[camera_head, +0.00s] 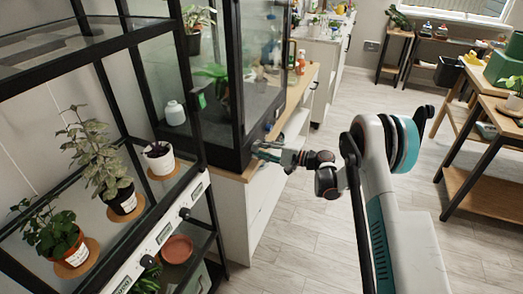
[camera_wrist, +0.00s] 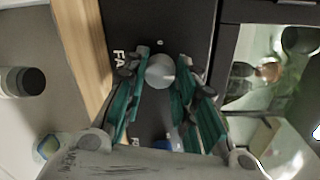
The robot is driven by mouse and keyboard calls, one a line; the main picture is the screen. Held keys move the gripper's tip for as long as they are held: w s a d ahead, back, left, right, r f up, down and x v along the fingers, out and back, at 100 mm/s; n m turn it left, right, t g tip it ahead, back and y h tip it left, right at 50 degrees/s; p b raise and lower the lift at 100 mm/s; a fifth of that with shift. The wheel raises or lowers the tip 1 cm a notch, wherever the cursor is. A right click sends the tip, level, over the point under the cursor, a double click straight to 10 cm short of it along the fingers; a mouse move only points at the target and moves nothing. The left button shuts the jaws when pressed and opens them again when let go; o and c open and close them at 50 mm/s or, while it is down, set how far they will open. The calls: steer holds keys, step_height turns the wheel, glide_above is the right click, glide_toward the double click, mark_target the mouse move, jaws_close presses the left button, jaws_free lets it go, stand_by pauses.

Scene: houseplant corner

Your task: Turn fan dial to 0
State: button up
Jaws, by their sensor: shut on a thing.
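The fan dial (camera_wrist: 160,73) is a grey round knob on the black front panel (camera_wrist: 178,30) of the glass cabinet, beside white lettering of which "FA" shows. A small "0" mark seems to stand above the dial; a pointer on the dial is not clear. My gripper (camera_wrist: 160,65) has its green and dark fingers on both sides of the dial, shut on it. In the head view my gripper (camera_head: 266,151) is at the lower front corner of the black-framed glass cabinet (camera_head: 238,90), and hides the dial there.
A second, blue knob (camera_head: 269,127) sits on the cabinet front close to my gripper. A black plant rack (camera_head: 112,150) with potted plants stands at left. A wooden-topped counter (camera_head: 295,95) carries the cabinet. Open floor (camera_head: 300,240) lies in front; wooden tables (camera_head: 460,185) stand at right.

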steer(key=n, duration=0.8)
steer(key=shift+n+t, duration=0.3)
steer(key=shift+n, duration=0.1)
steer(key=n, duration=0.4)
steer(key=shift+s, duration=0.1)
steer(key=n, duration=0.5)
steer(key=shift+f, duration=0.1)
steer(key=o, duration=1.1)
steer(key=v, duration=1.2)
steer(key=shift+f, duration=0.15)
